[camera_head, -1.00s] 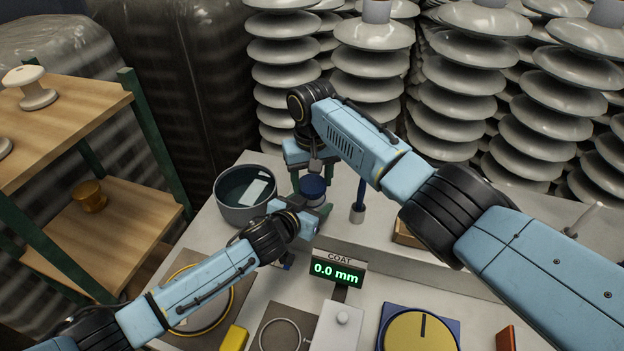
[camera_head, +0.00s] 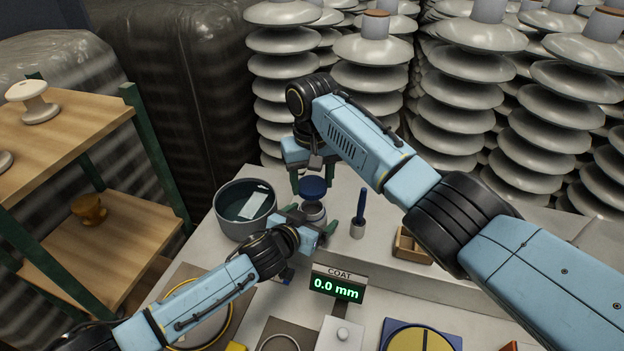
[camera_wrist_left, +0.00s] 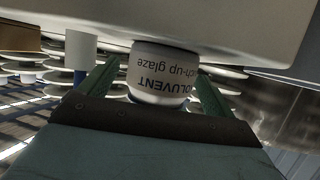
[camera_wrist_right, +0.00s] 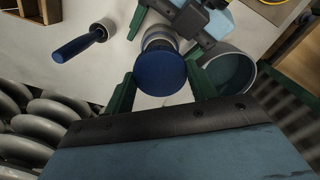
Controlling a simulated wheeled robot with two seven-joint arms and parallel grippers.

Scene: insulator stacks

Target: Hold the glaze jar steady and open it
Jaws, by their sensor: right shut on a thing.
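The glaze jar (camera_head: 313,211) stands upright on the pale bench, a small white jar with a dark blue lid (camera_head: 312,188). Its label shows upside down in the left wrist view (camera_wrist_left: 160,78). My right gripper (camera_head: 309,180) reaches down from above, shut on the lid, which shows between its fingers in the right wrist view (camera_wrist_right: 160,74). I cannot tell whether the lid is clear of the jar's rim. My left gripper (camera_head: 318,218) is low at the jar, fingers on either side of its body, with small gaps visible; it looks open.
A grey pot (camera_head: 246,211) stands close to the left of the jar. A blue-handled tool stands in a small holder (camera_head: 358,230) to the right. The coat display (camera_head: 337,288) is in front. Tall insulator stacks (camera_head: 375,50) rise behind, and a wooden shelf (camera_head: 60,115) stands at left.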

